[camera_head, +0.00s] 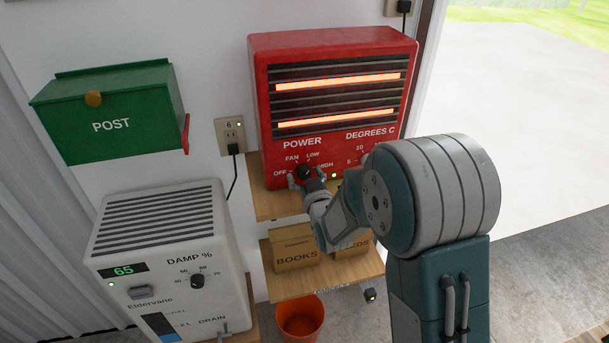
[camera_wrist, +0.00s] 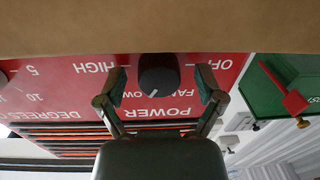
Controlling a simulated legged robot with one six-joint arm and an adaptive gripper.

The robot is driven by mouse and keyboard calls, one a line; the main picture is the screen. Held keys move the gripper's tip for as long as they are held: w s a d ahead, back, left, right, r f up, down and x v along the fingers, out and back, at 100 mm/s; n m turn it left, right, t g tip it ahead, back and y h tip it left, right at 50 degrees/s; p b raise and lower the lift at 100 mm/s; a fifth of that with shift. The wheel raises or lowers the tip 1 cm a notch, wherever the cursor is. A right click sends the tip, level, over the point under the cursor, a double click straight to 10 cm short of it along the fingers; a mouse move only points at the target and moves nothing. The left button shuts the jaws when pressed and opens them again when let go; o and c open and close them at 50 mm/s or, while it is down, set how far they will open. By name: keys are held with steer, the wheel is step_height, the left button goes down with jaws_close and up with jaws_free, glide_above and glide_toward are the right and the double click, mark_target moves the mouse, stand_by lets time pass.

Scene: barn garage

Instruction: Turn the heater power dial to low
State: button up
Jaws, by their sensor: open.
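The red heater (camera_head: 262,120) stands on a wooden shelf with its glowing bars lit. Its black power dial (camera_head: 303,171) is at the lower left of the front, with OFF, FAN, LOW and HIGH around it. My gripper (camera_head: 305,182) is at the dial, its fingers spread to either side. In the wrist view, which is upside down, the dial (camera_wrist: 158,72) sits between the open fingers (camera_wrist: 161,82), with a visible gap on each side. The dial's white mark points upward on the heater, slightly toward the LOW side; its exact setting is hard to tell.
The degrees dial (camera_head: 365,159) is right of the power dial, partly behind my arm. A white dehumidifier (camera_head: 165,245) and green post box (camera_head: 112,110) stand left.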

steer(key=shift+s, duration=0.1)
steer(key=v, duration=1.2)
steer(key=s+d+r+m+g+h, duration=0.2)
steer(key=s+d+r+g+h, duration=0.3)
steer(key=d, duration=0.3)
steer(key=s+d+r+m+g, duration=0.1)
steer(key=s+d+r+g, duration=0.1)
steer(key=s, duration=0.6)
steer(key=s+d+r+m+g, duration=0.1)
steer(key=s+d+r+g, duration=0.1)
steer(key=s, duration=0.7)
steer(key=shift+s+d+r+m+g+h, duration=0.2)
steer(key=shift+s+d+m+g+h, duration=0.3)
steer(key=shift+g, duration=0.6)
steer(key=shift+w+d, duration=0.1)
steer(key=shift+w, duration=0.05)
